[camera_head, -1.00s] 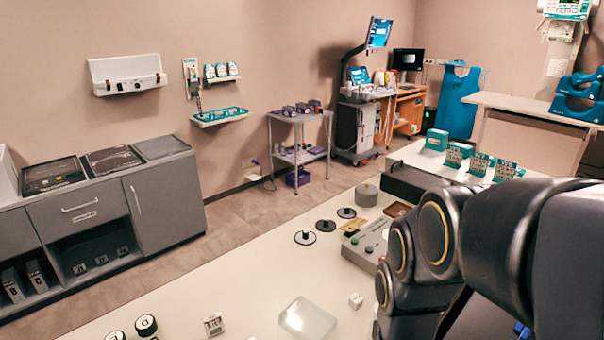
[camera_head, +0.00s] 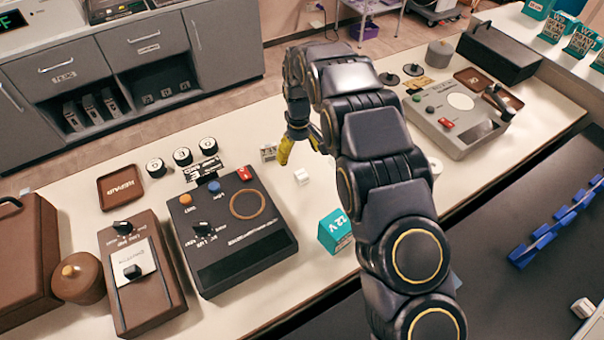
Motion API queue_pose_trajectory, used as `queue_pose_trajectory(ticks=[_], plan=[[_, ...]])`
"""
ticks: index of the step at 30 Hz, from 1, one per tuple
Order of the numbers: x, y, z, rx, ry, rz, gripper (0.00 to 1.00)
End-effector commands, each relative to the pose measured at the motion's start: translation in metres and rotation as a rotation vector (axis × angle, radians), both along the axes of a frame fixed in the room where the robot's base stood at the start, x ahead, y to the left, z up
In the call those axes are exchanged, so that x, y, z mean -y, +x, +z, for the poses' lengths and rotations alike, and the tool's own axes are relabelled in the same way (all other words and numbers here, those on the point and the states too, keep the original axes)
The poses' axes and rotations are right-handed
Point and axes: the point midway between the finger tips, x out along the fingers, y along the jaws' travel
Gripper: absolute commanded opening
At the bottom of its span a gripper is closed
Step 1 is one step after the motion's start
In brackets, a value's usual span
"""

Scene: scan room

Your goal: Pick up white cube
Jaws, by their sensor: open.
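The small white cube (camera_head: 302,177) sits on the pale table top (camera_head: 75,222), a little right of the black control box with the round ring. It is fully visible. My gripper (camera_head: 301,150), with yellow fingers, is open and empty. It shows just above and behind the cube in the picture, fingers pointing down. How high it is above the table, I cannot tell. My arm covers the table to the right of the cube.
Left of the cube are the black control box (camera_head: 235,258) and a brown device (camera_head: 140,290). A teal 12 V box (camera_head: 335,231) stands close by in front. A small labelled block (camera_head: 269,152) is beside the gripper. A grey console (camera_head: 445,125) is at right.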

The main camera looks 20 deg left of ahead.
Motion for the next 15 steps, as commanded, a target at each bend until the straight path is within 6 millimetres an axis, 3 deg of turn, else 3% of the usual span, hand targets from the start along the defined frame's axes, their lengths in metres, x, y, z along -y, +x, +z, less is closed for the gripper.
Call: queue_pose_trajectory(ticks=[15], plan=[[-0.001,0.002,-0.050,-0.001,0.002,0.011,0.66]])
